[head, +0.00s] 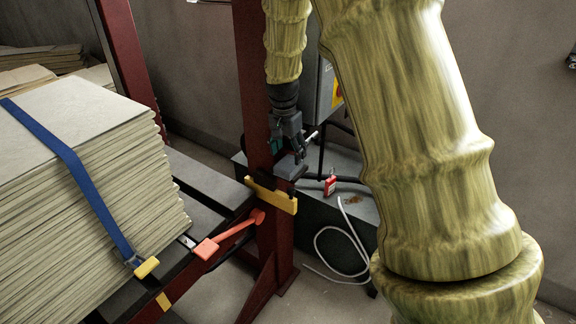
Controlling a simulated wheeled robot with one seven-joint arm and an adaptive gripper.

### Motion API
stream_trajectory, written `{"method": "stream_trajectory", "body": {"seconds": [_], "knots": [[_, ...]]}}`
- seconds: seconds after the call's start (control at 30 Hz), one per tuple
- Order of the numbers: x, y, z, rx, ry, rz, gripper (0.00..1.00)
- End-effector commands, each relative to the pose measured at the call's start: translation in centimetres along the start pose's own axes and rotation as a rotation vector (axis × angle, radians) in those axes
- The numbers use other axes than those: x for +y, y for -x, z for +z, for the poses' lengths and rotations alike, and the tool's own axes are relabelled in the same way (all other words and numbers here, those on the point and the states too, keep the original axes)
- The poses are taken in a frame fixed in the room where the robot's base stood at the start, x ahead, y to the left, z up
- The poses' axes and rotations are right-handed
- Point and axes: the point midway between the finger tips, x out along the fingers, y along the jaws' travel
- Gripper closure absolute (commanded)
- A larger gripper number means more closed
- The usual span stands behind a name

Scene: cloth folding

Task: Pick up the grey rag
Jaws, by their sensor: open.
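A small grey bundle (290,169), which looks like the grey rag, sits by the red post just above a yellow bar. It is small and dark in the picture, so its folds cannot be made out. My gripper (289,150) hangs pointing down from my arm, directly above the grey bundle. Its fingers are apart and nothing shows held between them. The fingertips are close to the top of the bundle; whether they touch it cannot be told.
A tall stack of boards (85,165) with a blue strap fills the left. An orange lever (235,236) and the yellow bar (270,195) stick out near the red post (253,90). A red padlock-like item (330,186) and white cable (352,240) are at right.

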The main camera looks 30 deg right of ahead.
Motion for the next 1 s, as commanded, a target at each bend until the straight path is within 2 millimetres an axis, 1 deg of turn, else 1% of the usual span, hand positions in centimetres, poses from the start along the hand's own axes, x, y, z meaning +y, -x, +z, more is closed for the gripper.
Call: {"method": "stream_trajectory", "body": {"seconds": [0.17, 0.23, 0.37, 0.5, 0.6, 1.0], "knots": [[-0.1, -0.7, 0.1, 0.000, 0.001, 0.000, 0.33], [-0.1, -1.2, 0.1, -0.001, 0.002, 0.001, 0.33], [-0.2, -2.6, 0.1, -0.002, 0.002, 0.001, 0.33], [-0.2, -4.4, 0.1, -0.001, 0.002, 0.001, 0.33], [-0.3, -5.2, 0.1, 0.000, 0.003, -0.001, 0.33], [-0.4, -5.4, 0.1, 0.001, 0.004, -0.001, 0.33]]}}
